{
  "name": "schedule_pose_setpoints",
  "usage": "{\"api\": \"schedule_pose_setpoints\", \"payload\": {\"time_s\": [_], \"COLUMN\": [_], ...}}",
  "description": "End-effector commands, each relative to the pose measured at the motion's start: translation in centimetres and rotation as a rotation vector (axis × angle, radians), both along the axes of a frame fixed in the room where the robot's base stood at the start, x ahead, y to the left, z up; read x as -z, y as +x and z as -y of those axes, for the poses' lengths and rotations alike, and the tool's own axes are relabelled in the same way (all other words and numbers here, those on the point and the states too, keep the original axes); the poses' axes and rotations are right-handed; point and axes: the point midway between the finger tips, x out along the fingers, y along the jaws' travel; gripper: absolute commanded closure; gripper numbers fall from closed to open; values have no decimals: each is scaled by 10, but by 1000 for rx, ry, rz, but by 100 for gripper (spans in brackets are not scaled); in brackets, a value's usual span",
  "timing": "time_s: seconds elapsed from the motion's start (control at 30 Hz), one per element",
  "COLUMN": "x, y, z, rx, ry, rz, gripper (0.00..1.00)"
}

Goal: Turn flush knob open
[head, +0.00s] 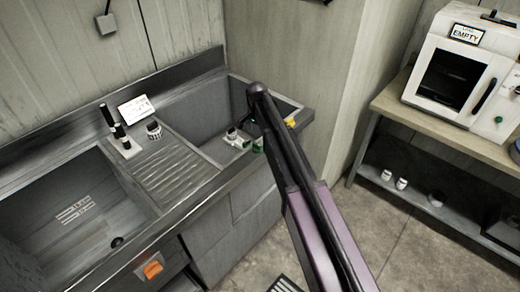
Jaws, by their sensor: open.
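No label in the head view marks which part is the flush knob. An orange knob (152,268) sits on the front panel below the left basin. A round black-and-white knob-like piece (153,129) stands on the ridged deck between the two basins, beside a small white card. My dark, purple-edged arm rises from the bottom right to a joint over the right basin (190,130). My gripper cannot be made out, so its place relative to either knob cannot be told. Small white and green pieces (237,139) show beside the arm at the right basin, too small to identify.
The left basin (50,215) is empty apart from a marking and a drain. A wooden bench (420,118) with a white oven-like unit (455,75) labelled EMPTY stands at the right. Grey floor (395,215) is open between the sink and bench.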

Motion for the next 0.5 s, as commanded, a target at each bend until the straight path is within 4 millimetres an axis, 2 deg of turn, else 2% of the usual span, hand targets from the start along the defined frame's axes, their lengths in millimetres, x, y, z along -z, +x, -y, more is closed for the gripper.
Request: {"api": "schedule_pose_setpoints", "payload": {"time_s": [0.03, 0.5], "x": [8, 43], "y": [0, 0], "z": [0, 0], "rx": [0, 0], "ry": [0, 0], "rz": [0, 0], "gripper": [3, 3]}}
